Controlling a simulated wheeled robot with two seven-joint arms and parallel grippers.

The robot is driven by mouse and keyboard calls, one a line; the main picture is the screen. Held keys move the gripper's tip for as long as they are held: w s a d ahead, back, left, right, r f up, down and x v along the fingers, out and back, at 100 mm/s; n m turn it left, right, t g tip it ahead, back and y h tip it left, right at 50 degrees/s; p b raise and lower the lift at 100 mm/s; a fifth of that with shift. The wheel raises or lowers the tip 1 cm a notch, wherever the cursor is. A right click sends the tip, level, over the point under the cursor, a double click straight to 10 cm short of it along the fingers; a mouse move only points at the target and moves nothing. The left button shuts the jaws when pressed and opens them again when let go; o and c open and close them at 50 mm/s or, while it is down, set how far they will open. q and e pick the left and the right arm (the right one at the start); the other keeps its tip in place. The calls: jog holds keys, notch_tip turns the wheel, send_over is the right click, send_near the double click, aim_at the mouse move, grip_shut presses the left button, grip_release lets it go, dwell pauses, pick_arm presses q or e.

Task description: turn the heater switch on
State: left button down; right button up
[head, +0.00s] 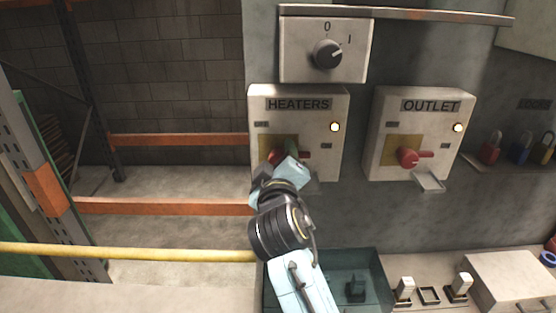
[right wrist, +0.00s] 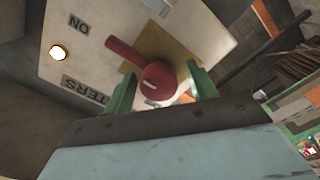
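The heater switch is a red rotary knob with a handle, on a yellow plate on the white HEATERS box (head: 297,104). In the head view my right gripper (head: 283,158) covers most of it, with part of the red handle (head: 304,155) showing at the right. In the right wrist view the red knob (right wrist: 157,82) lies between my two green fingers (right wrist: 161,88), which are apart. I cannot tell whether either finger touches it. The handle points to the upper left there, towards the printed ON. A lamp (head: 334,127) on the box is lit. My left gripper is not in view.
An OUTLET box (head: 430,106) with a similar red switch (head: 410,157) is on the right. A black 0/1 dial (head: 328,54) is above. A teal bin (head: 376,283) is below, and padlocks (head: 490,147) are at the far right. A yellow rail (head: 130,252) crosses the left.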

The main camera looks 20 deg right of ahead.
jog(key=v, duration=1.3)
jog(key=shift+s, duration=0.2)
